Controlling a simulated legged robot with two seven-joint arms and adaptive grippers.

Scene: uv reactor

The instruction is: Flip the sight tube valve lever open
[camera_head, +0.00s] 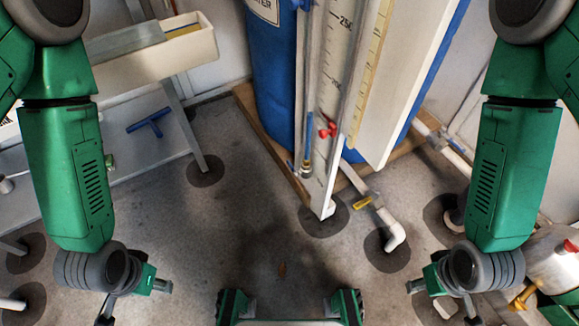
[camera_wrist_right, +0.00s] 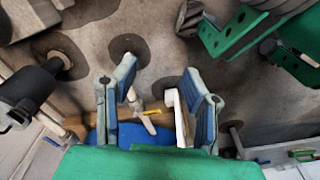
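A clear sight tube with a printed scale (camera_head: 336,60) stands upright in front of the blue tank (camera_head: 272,75). A small red valve lever (camera_head: 327,127) sits on its lower part. A yellow lever (camera_head: 362,203) is on the white pipe near the floor and also shows between my fingers in the right wrist view (camera_wrist_right: 151,112), beyond them. My right gripper (camera_wrist_right: 159,75) is open and empty; in the head view (camera_head: 440,288) it is low at the right, apart from both levers. My left gripper (camera_head: 135,288) is low at the left, far from them; its fingers are unclear.
A grey bench (camera_head: 125,150) with a blue T-shaped tool (camera_head: 150,122) and a cream bin (camera_head: 170,50) stands at the left. A wooden base (camera_head: 265,135) edges the tank. A metal vessel (camera_head: 552,262) is at the right. The middle floor is clear.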

